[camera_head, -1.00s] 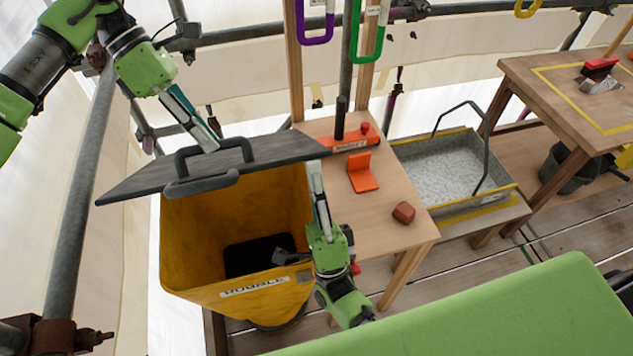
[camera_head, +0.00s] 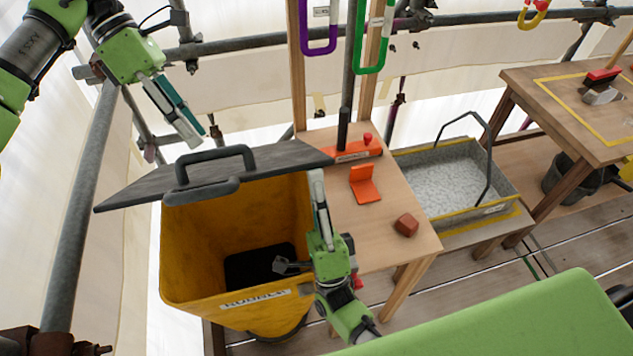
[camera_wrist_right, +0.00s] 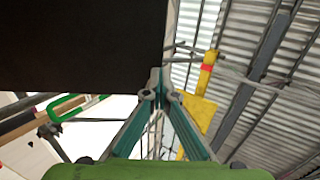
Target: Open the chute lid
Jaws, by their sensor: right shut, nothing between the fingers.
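The chute is a yellow bin (camera_head: 205,245) with a printed label on its front. Its dark grey lid (camera_head: 130,195) stands raised and tilted over the open mouth, with a black handle (camera_head: 215,155) on top. My left gripper (camera_head: 196,139) is open and empty above the handle, apart from it. My right gripper (camera_head: 316,175) points up at the lid's right edge, shut with nothing in it. In the right wrist view, its fingertips (camera_wrist_right: 159,80) are by the edge of a dark panel (camera_wrist_right: 80,45), apparently the lid's underside. Whether they touch is unclear.
A wooden table (camera_head: 385,225) right of the bin holds an orange bracket (camera_head: 364,185) and a red-brown block (camera_head: 406,225). A grey tray of gravel (camera_head: 450,180) stands further right. Scaffold poles (camera_head: 75,220) run at the left.

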